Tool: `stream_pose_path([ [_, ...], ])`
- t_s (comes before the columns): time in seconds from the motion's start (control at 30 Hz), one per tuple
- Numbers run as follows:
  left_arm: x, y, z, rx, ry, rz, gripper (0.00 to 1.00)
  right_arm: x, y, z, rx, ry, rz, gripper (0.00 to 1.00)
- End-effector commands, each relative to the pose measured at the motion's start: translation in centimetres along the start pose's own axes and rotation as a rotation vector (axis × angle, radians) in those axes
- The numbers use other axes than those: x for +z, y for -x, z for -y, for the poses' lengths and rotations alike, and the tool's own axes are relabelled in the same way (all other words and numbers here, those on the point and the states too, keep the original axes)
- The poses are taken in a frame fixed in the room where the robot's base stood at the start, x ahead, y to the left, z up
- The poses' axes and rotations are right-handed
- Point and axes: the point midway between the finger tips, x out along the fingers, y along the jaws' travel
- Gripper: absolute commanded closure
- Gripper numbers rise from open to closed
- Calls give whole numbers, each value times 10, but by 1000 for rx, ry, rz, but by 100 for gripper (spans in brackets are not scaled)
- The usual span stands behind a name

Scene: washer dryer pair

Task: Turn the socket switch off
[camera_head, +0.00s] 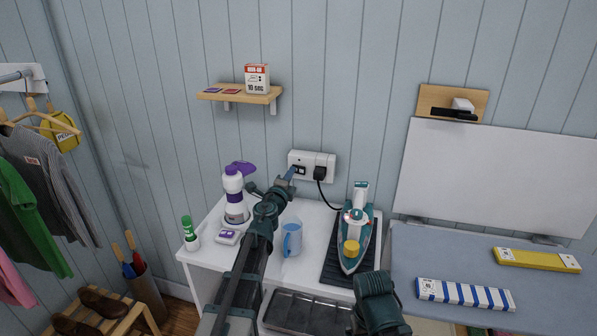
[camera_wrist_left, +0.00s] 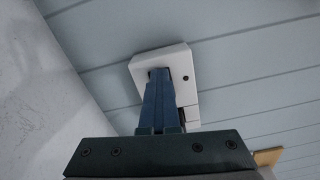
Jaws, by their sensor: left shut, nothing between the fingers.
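The white double wall socket (camera_head: 328,158) is on the blue plank wall above the white counter. A black plug (camera_head: 320,173) sits in its right half, with a black cord hanging from it. My left gripper (camera_head: 291,172) is shut and empty, its blue fingertips at the left part of the socket. In the left wrist view the closed fingers (camera_wrist_left: 158,80) reach up over the socket plate (camera_wrist_left: 180,60) and hide much of its face. The switch position is hidden or too small to tell, and I cannot tell if the fingertips touch it.
A purple-and-white bottle (camera_head: 234,200) and a blue jug (camera_head: 292,238) stand on the counter beside my left arm. A teal iron (camera_head: 357,225) stands to the right on a dark mat (camera_head: 334,266). A wooden shelf (camera_head: 215,96) is above.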

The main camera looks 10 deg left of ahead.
Motion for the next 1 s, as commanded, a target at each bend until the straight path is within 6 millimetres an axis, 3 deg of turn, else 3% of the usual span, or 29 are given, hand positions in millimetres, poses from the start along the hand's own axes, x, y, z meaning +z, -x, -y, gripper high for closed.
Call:
stream_pose_path([
  [0.13, 0, 1, 1, -1, 4, -2, 100, 0, 1, 0, 0, 0, 0, 0],
  [0.7, 0, 48, 0, 0, 1, -1, 100, 0, 0, 0, 0, 0, 0, 0],
  [1.0, 0, 49, 0, 0, 0, 0, 100, 0, 0, 0, 0, 0, 0, 0],
])
